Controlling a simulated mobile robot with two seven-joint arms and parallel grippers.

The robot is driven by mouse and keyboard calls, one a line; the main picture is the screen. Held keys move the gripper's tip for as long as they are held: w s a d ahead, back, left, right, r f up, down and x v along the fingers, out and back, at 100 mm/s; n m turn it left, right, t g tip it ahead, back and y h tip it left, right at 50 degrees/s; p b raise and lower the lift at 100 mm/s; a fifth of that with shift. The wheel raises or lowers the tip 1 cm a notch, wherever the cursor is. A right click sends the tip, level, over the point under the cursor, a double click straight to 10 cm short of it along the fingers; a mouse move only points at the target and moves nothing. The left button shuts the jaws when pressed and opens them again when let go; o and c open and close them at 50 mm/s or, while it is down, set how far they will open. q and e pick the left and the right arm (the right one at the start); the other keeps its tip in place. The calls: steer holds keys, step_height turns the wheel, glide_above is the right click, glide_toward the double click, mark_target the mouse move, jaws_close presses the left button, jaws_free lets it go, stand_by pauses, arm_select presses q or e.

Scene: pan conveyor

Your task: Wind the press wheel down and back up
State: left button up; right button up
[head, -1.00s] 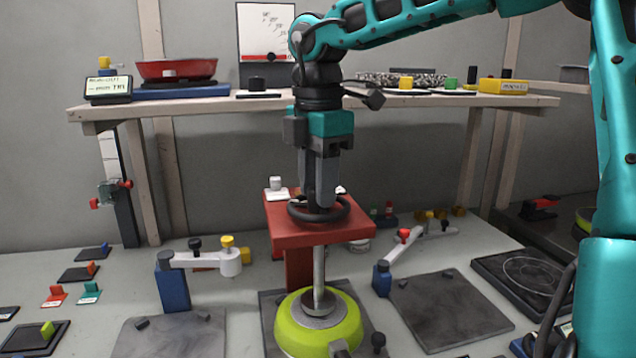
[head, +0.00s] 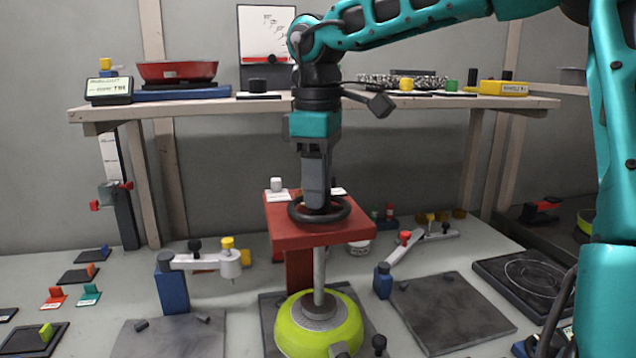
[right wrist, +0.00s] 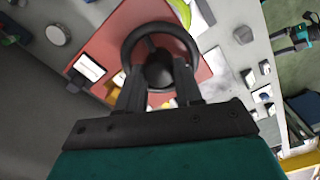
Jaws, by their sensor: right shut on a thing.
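The press wheel (head: 346,212) is a black ring lying flat on top of the red press frame (head: 345,233). A silver ram (head: 319,268) runs down from the frame to the lime-green round pan (head: 345,335) below; its lower end is at the grey centre disc. My right gripper (head: 318,206) points straight down and is shut on the wheel at its middle. In the right wrist view the wheel (right wrist: 160,27) shows around its dark hub, with the fingers (right wrist: 160,85) reaching in at the hub; the exact contact is hidden. My left gripper is not in view.
A wooden shelf (head: 230,103) behind holds a red pan (head: 176,71) and several small items. A blue-based swing arm (head: 172,283) stands left of the press, another (head: 383,280) right. Dark plates (head: 452,310) lie on the bench.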

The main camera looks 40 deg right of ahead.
steer(key=shift+m, duration=0.5)
steer(key=o, duration=1)
steer(key=shift+o, duration=0.2)
step_height(320, 180, up, 13)
steer(key=p, duration=0.3)
steer(key=shift+a, duration=0.1)
